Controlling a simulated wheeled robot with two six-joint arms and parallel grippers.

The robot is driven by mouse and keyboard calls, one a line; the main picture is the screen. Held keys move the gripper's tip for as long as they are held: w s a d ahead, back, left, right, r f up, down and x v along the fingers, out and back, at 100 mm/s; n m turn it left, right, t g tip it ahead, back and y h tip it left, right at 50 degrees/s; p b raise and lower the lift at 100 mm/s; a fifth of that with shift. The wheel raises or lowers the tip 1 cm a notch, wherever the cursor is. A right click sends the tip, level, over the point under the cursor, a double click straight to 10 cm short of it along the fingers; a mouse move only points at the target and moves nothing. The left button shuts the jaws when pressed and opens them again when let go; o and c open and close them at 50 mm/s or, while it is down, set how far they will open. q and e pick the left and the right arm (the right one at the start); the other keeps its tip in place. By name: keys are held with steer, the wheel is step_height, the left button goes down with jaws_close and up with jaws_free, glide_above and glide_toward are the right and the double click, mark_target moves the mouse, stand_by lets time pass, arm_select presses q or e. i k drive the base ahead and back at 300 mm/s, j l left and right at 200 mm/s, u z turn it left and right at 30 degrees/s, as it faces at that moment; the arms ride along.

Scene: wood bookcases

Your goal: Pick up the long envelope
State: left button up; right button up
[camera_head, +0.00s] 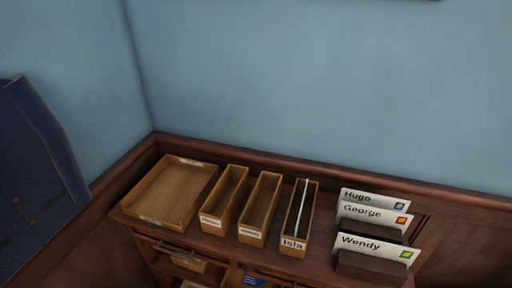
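Three white envelopes stand upright in a dark wooden holder (372,268) at the right of the cabinet top. They read Hugo (356,196), George (361,212) and Wendy (358,242), front one last, each with a coloured stamp. A thin pale edge, perhaps an envelope (300,206), stands inside the narrow wooden box labelled Isla (293,244). I cannot tell which envelope is the long one. Neither of my grippers is in view.
A shallow empty wooden tray (151,220) and two narrow, empty-looking boxes (211,223) (251,235) with small unreadable labels stand left of the Isla box. Open compartments below hold a small box (190,263) and a blue item (254,281). A blue coat-like shape (35,160) is at left.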

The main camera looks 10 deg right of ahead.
mark_target(351, 242)
steer(key=z, duration=1.2)
